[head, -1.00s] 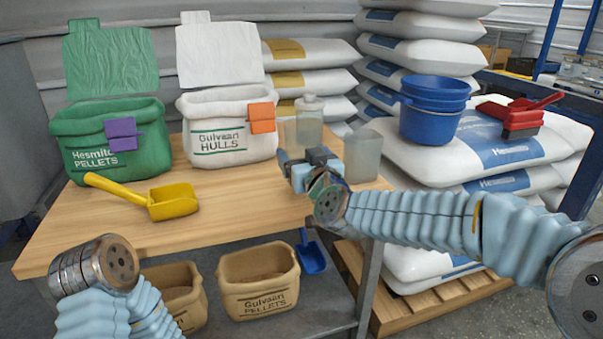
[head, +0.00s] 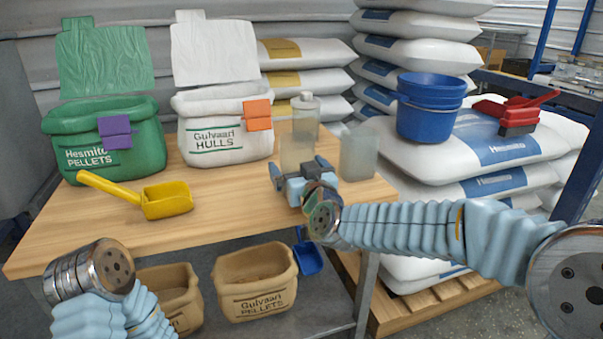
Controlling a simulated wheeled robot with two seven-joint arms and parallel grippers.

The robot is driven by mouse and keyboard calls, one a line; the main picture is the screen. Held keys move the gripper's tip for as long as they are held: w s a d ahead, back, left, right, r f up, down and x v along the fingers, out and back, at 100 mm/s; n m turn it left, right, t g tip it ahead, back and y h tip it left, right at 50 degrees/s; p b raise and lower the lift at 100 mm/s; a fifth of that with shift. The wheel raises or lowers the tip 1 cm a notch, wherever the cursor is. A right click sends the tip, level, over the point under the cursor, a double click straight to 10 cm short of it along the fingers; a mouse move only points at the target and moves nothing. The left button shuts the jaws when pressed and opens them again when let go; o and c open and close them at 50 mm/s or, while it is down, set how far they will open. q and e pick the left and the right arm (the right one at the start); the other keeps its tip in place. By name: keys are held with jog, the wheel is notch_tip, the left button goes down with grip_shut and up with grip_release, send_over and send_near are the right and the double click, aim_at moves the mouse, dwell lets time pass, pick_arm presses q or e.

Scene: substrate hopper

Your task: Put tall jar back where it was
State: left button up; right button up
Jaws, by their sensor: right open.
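Three clear, pale jars stand upright at the right end of the wooden table (head: 90,240). One has a cap (head: 305,116) and stands at the back. An open-looking jar (head: 296,146) stands in front of it and overlaps it. A wider jar (head: 359,154) stands to the right, near the table's right edge. I cannot tell for certain which is the tall jar. My right gripper (head: 295,170) is open and empty, low over the table just in front of the middle jar, whose base it partly hides. My left arm shows at lower left, but its gripper is out of view.
A green pellets bag (head: 108,165) and a white hulls bag (head: 225,150) stand at the back left. A yellow scoop (head: 165,201) lies before them. Blue buckets (head: 430,108) and a red brush (head: 518,112) sit on stacked sacks at right. The table's front middle is clear.

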jog(key=v, duration=1.2)
